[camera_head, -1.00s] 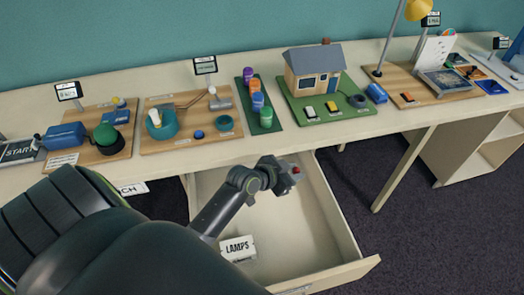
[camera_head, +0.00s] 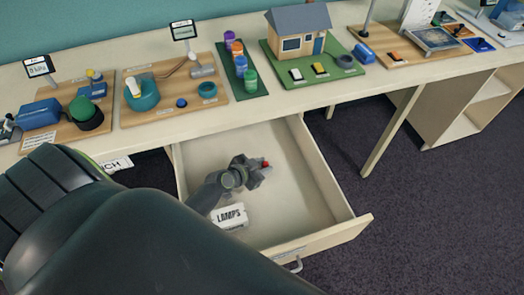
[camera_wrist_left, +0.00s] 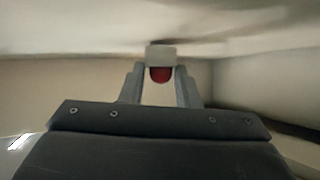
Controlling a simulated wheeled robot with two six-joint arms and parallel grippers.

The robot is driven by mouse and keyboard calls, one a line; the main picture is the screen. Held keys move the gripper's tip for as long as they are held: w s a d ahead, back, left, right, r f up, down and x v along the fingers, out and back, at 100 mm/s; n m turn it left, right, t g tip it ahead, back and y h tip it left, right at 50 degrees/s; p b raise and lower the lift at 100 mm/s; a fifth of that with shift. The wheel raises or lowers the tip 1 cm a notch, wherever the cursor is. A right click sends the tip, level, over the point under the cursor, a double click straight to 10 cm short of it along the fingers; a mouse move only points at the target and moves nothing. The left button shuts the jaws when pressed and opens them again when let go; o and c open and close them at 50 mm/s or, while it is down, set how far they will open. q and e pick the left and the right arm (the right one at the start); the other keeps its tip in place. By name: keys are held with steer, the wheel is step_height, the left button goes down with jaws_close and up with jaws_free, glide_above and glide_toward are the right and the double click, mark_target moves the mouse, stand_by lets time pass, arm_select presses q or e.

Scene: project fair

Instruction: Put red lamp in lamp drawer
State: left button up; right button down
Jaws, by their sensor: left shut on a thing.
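The red lamp (camera_head: 265,165) is a small red dome on a pale block-like base. My left gripper (camera_head: 262,169) is shut on it, inside the open lamp drawer (camera_head: 307,197), above the drawer floor. In the left wrist view the red lamp (camera_wrist_left: 160,73) sits between the two fingers of the left gripper (camera_wrist_left: 160,82), with its pale base beyond. I cannot tell whether the lamp touches the drawer floor. A white LAMPS label (camera_head: 229,216) stands in the drawer. My right gripper is not in view.
The drawer's front panel (camera_head: 320,238) and side walls surround the gripper. The tabletop (camera_head: 262,105) above holds a model house (camera_head: 300,33), coloured spools (camera_head: 238,60) and a teal pot on a board (camera_head: 141,95). Dark carpet lies to the right.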

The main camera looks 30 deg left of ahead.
arm_select(q)
steer(key=shift+f, duration=0.2)
steer(key=shift+f, duration=0.15)
steer(key=o, duration=0.9)
steer(key=shift+o, duration=0.2)
steer(key=shift+r, duration=0.25)
steer(key=v, duration=1.2)
